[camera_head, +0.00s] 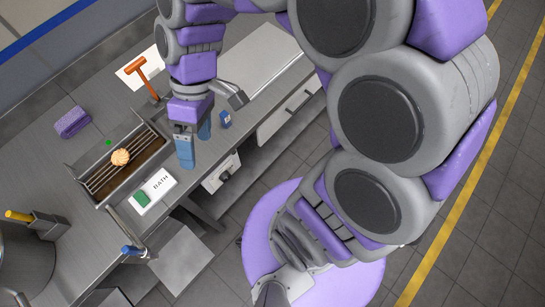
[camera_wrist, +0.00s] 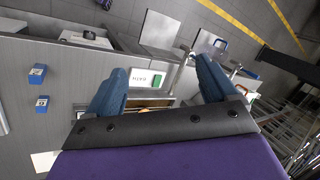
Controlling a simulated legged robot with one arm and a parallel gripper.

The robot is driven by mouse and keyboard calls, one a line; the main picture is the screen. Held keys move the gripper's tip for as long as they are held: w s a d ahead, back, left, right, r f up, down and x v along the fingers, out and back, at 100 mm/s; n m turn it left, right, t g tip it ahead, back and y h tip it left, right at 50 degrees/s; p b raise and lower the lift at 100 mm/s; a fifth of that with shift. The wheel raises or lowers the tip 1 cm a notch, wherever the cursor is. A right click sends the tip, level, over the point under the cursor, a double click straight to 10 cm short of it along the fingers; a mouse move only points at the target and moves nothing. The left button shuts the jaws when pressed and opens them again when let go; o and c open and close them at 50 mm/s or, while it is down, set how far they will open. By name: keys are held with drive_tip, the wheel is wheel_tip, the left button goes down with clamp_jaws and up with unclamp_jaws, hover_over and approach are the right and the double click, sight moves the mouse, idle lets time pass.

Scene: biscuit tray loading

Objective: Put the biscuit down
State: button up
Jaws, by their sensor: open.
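The round golden-brown biscuit (camera_head: 121,157) lies on the wire rack of a metal tray (camera_head: 98,200) in the head view. My gripper (camera_head: 195,150) is open, with its blue fingers apart and nothing visible between them. It is to the right of the biscuit and clear of it, near the counter's front edge. In the wrist view, the open fingers (camera_wrist: 160,82) frame the white BATH card and part of the tray.
The white BATH card (camera_head: 153,191) with a green block (camera_head: 142,198) lies beside the tray. A blue block (camera_head: 225,119) is right of my gripper. A purple sponge-like block (camera_head: 72,122) and an orange hammer-shaped tool (camera_head: 143,72) are behind. A pot (camera_head: 25,265) stands front left.

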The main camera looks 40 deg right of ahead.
drive_tip(key=s+d+f+m+t+h, duration=0.1)
drive_tip(key=s+d+m+h, duration=0.3)
drive_tip(key=s+d+m, duration=0.4)
drive_tip(key=s+d, duration=0.1)
drive_tip(key=s, duration=0.2)
drive_tip(key=shift+s+d+f+m+t, duration=0.15)
drive_tip(key=shift+s+f+m+t, duration=0.05)
drive_tip(key=shift+m+t, duration=0.1)
drive_tip(key=shift+o, duration=0.4)
drive_tip(key=shift+s+d+m, duration=0.25)
drive_tip(key=shift+d+m, duration=0.05)
drive_tip(key=shift+d, duration=0.05)
